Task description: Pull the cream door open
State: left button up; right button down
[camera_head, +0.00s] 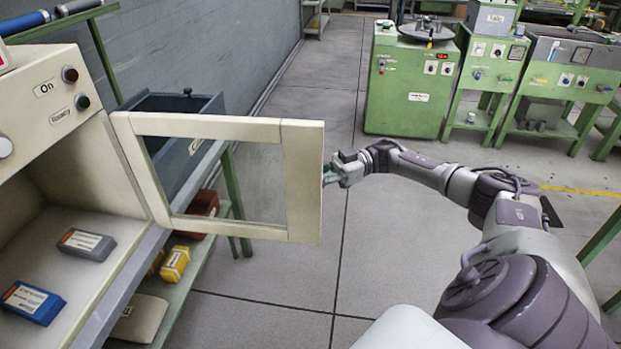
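The cream door (303,180) is a pale frame around a clear pane. It stands swung well open from the cream cabinet (75,130), hinged at its left side, and the cabinet's inside shows. My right gripper (334,174) is at the door's free right edge, about mid-height. Its fingertips are at or very near that edge. The handle there is small and largely hidden, so I cannot tell whether the fingers are closed on it. My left gripper is out of view.
A grey box (99,244) and a blue box (33,301) lie inside the cabinet. A yellow box (174,264) is on a lower green shelf. Green machines (410,85) stand at the back. The grey tiled floor (385,270) beyond the door is clear.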

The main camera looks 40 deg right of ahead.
jog(key=shift+w+d, duration=0.25)
jog(key=c, duration=1.2)
grip_release()
jog(key=shift+a, duration=0.1)
jog(key=shift+v, duration=6)
